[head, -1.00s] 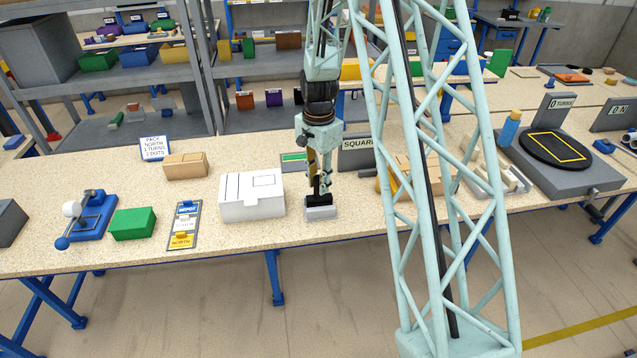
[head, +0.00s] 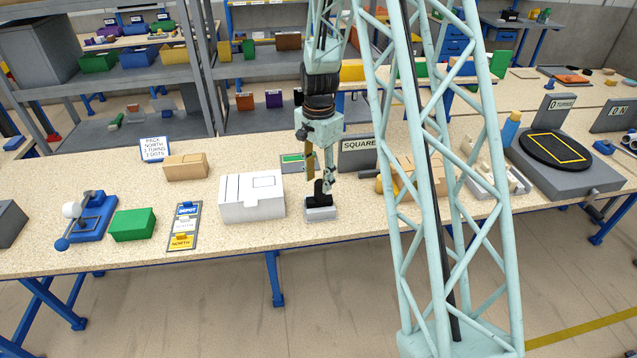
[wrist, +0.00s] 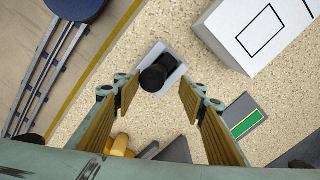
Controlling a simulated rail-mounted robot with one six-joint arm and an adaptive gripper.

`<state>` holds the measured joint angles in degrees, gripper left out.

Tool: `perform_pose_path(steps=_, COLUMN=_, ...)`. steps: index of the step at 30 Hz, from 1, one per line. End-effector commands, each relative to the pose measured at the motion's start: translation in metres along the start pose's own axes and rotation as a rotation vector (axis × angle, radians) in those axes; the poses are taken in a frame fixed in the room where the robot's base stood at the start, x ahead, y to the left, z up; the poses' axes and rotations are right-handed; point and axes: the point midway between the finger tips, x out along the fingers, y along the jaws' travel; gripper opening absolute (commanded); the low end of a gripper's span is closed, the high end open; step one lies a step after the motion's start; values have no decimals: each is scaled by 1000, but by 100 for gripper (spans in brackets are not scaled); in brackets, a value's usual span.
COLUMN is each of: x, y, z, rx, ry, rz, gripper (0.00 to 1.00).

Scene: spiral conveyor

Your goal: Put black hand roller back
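The black hand roller (head: 320,192) stands on a small pale grey holder (head: 322,213) near the front edge of the bench. In the wrist view the roller (wrist: 156,76) shows as a black round end over the light holder (wrist: 171,60). My gripper (head: 319,174) is just above the roller. In the wrist view my gripper (wrist: 158,92) is open, with its wood-coloured finger pads apart on either side and nothing held between them. How the roller's lower part sits in the holder is hidden.
A white box (head: 252,203) stands just left of the holder. Behind are a green-marked card (head: 292,161) and the SQUARE sign (head: 358,152).

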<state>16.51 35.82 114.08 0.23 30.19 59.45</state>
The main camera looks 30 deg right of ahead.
Motion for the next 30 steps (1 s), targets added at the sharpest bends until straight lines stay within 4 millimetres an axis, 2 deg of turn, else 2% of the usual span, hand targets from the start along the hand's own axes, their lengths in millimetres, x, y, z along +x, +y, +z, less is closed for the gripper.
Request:
perform_pose_path(steps=18, x=-76, y=-1, z=0, rx=0, ry=1, rz=-2, gripper=38)
perform_pose_path(steps=24, x=-92, y=0, z=0, rx=0, ry=1, rz=-1, gripper=38)
perform_pose_path(steps=30, x=-97, y=0, z=0, rx=0, ry=0, rz=1, gripper=38)
